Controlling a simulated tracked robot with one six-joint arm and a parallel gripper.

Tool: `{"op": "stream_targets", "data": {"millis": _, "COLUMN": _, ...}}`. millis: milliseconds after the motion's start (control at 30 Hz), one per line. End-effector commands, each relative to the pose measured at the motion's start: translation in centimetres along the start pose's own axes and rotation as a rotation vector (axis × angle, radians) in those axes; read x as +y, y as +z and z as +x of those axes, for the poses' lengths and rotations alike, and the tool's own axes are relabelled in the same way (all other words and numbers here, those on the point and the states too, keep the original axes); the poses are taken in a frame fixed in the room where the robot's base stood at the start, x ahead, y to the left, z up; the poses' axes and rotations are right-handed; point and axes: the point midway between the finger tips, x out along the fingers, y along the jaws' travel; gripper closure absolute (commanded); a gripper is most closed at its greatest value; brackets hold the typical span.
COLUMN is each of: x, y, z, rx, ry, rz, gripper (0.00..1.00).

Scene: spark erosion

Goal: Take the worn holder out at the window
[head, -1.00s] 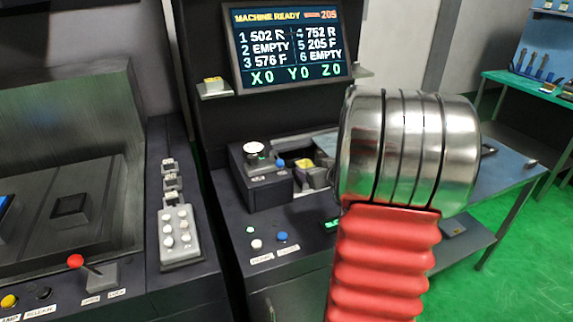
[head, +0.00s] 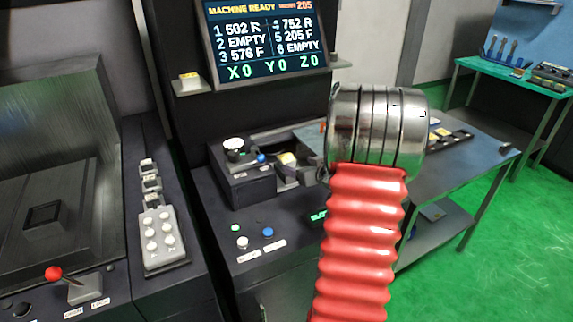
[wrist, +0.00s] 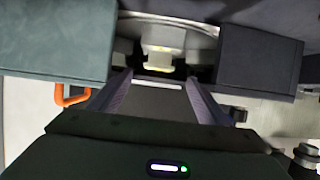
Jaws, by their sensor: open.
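The holder (wrist: 160,50) shows in the wrist view as a pale block with a yellowish band, in a gap between two dark housings. My gripper (wrist: 159,77) is open, its two fingers pointing at the holder, which lies ahead between their lines. I see nothing gripped, and cannot tell whether the fingertips reach the holder's sides. In the head view a small yellowish piece (head: 287,158), probably the same holder, shows in the window opening on the machine's console. My wrist and red sleeve cover the area to its right.
The screen (head: 265,38) reads machine ready, with 205 in orange at the top; slot 5 lists 205 F. A box with a white knob (head: 235,146) stands left of the opening. Lit buttons (head: 242,241) are in front. A grey table (head: 455,170) stands to the right.

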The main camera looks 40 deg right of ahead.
Motion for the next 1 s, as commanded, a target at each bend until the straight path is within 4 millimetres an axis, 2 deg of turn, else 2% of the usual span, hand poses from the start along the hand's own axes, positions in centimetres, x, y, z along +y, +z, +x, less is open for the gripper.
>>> {"op": "stream_targets", "data": {"millis": 200, "x": -0.1, "y": 0.0, "z": 3.2, "rx": -0.001, "ry": -0.003, "rz": -0.002, "gripper": 0.3}}
{"op": "stream_targets", "data": {"millis": 400, "x": -0.1, "y": 0.0, "z": 5.3, "rx": -0.001, "ry": -0.002, "rz": -0.001, "gripper": 0.3}}
{"op": "stream_targets", "data": {"millis": 833, "x": -0.1, "y": 0.0, "z": 5.8, "rx": -0.001, "ry": -0.003, "rz": -0.002, "gripper": 0.3}}
{"op": "stream_targets", "data": {"millis": 1000, "x": -0.1, "y": -0.1, "z": 7.2, "rx": -0.001, "ry": -0.004, "rz": -0.002, "gripper": 0.3}}
